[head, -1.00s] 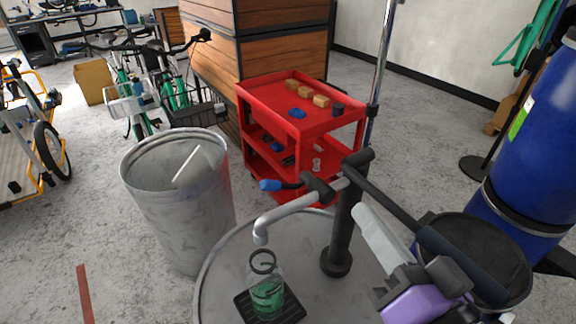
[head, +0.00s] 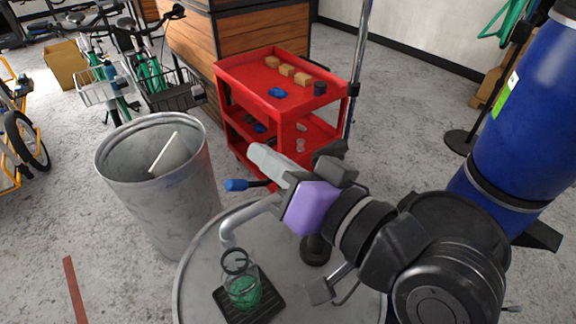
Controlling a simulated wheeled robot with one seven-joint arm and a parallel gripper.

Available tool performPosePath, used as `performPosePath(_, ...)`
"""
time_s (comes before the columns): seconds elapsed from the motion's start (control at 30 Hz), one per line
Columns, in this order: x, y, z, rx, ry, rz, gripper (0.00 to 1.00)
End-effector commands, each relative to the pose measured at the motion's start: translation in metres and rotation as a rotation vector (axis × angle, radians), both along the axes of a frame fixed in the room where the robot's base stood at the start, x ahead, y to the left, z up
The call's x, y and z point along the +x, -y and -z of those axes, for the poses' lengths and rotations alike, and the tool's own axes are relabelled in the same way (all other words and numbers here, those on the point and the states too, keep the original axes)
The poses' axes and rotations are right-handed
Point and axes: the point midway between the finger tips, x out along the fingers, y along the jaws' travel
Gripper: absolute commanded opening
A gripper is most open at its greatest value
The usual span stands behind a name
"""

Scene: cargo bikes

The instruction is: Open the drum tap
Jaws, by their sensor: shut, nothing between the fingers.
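The drum tap (head: 263,207) has a grey spout that points down to the left. Its lever has a blue grip (head: 236,185) that points left; the lever's inner part is behind my gripper. My gripper (head: 256,152) is shut and empty, with pale fingers and a purple body. Its fingertips point up and left, just above and right of the blue grip in the picture; I cannot tell whether they touch the lever. The drum top (head: 199,285) is grey. A glass jar (head: 242,288) with green contents stands below the spout on a black drip tray (head: 228,303).
A grey metal bin (head: 165,215) stands to the left. A red cart (head: 285,95) with small blocks stands behind the tap. Bikes are at far left. Open floor lies front left.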

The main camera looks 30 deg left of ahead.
Motion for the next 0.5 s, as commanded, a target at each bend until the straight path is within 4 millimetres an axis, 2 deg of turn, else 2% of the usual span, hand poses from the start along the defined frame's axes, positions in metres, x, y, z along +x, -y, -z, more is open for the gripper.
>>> performPosePath(0.03,0.002,-0.011,-0.001,-0.001,-0.001,-0.005,0.00)
performPosePath(0.17,0.010,-0.034,0.001,0.000,0.000,-0.004,0.00)
performPosePath(0.3,-0.003,-0.027,0.019,-0.002,-0.002,0.000,0.00)
performPosePath(0.5,-0.013,-0.023,0.030,-0.001,0.000,0.002,0.00)
